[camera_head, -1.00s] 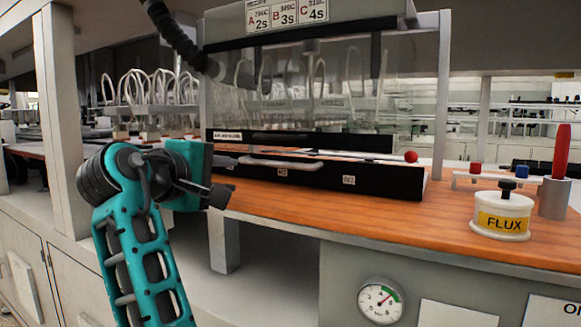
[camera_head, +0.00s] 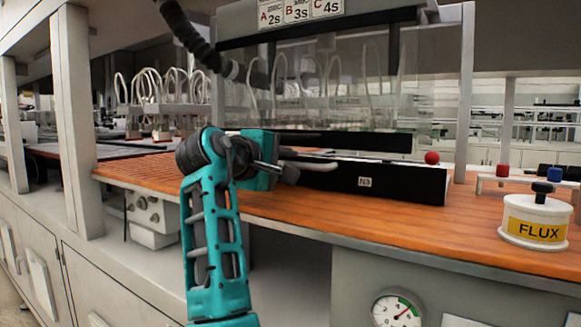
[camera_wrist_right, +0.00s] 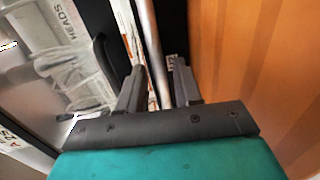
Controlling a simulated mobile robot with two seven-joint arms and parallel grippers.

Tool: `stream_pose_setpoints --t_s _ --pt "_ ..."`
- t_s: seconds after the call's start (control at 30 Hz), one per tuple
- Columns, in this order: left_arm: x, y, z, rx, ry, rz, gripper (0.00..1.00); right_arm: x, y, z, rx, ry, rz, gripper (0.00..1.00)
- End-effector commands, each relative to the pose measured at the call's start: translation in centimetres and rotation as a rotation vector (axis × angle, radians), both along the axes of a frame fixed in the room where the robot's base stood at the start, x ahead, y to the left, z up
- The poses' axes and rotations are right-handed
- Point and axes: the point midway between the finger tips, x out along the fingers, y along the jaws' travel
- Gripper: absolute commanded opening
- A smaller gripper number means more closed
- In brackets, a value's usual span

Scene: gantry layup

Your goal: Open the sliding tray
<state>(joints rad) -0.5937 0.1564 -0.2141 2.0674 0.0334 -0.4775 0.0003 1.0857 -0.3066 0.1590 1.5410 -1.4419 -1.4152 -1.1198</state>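The sliding tray has a long black front (camera_head: 410,184) with a small white label, low under the clear-walled machine on the orange worktop. Its pale bar handle (camera_head: 318,166) sticks out from the front; its left part is hidden behind my right gripper (camera_head: 288,170). In the right wrist view, the handle (camera_wrist_right: 151,48) runs between the two dark fingers of my right gripper (camera_wrist_right: 158,88). The fingers are apart, with a visible gap between bar and fingers. The tray looks shut. My left gripper is not in view.
A white FLUX pot (camera_head: 536,222) stands on the orange worktop (camera_head: 400,222) at the right. A red ball knob (camera_head: 432,158) is near the tray's right end. A black hose (camera_head: 190,35) hangs above. The worktop in front of the tray is clear.

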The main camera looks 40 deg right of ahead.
Motion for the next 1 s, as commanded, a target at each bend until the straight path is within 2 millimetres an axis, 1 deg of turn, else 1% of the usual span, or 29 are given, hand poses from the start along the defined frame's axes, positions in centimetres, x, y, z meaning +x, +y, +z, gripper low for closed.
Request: stream_pose_setpoints --t_s 0.1,0.2,0.53,0.87,0.9,1.0 --pt "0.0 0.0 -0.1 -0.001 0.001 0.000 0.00 0.5 -1.3 -0.3 -0.001 0.000 0.000 0.34" --pt "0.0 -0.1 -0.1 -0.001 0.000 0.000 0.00 0.8 -1.8 -0.4 -0.001 0.000 0.000 0.34" --pt "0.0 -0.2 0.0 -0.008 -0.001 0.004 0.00 0.9 -2.0 -0.4 0.000 -0.002 0.002 0.33" --pt "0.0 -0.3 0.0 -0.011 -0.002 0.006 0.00 0.9 -2.0 -0.4 0.000 -0.001 0.001 0.02" --pt "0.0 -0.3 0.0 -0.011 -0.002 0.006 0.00 0.9 -2.0 -0.4 0.000 0.000 0.001 0.00" --pt "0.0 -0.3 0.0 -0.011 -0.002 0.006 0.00 0.9 -2.0 -0.5 0.000 0.000 0.001 0.00"
